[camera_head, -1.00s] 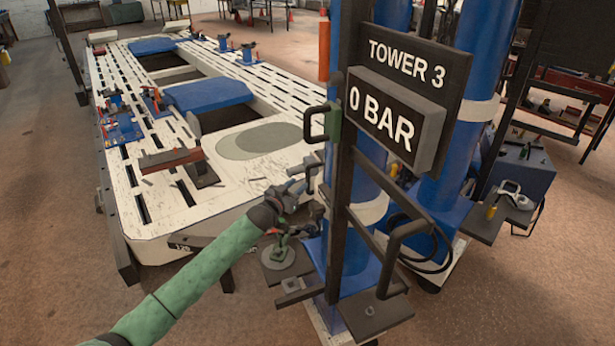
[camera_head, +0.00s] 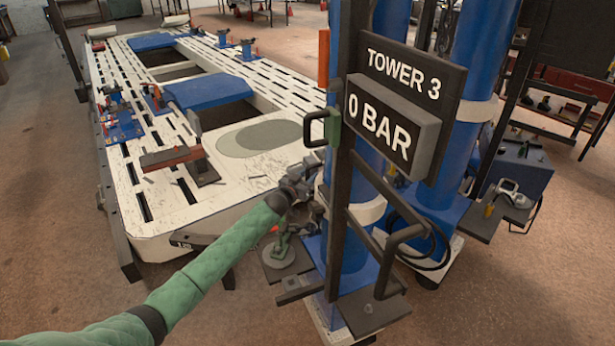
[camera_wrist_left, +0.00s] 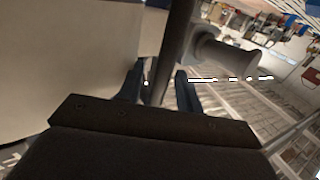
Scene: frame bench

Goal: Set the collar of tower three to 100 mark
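Tower three has a blue column (camera_head: 355,252) behind a sign reading TOWER 3 (camera_head: 404,72) and 0 BAR. A pale collar (camera_head: 369,213) wraps the column, partly hidden by the dark mast. My left gripper (camera_head: 311,173) is at the column's left side, close to the collar. In the left wrist view, my left gripper's two fingers (camera_wrist_left: 158,90) are apart, with a dark bar (camera_wrist_left: 178,45) running between them. Whether they touch the bar is unclear. A big pale surface fills the left of that view. I cannot read any mark scale. My right gripper is not in view.
A green-backed handle (camera_head: 322,127) and a lower dark handle (camera_head: 402,260) stick out from the mast. A small table with a green clamp (camera_head: 283,250) stands under my left wrist. The white slotted bench (camera_head: 240,190) lies to the left. A second blue tower stands behind.

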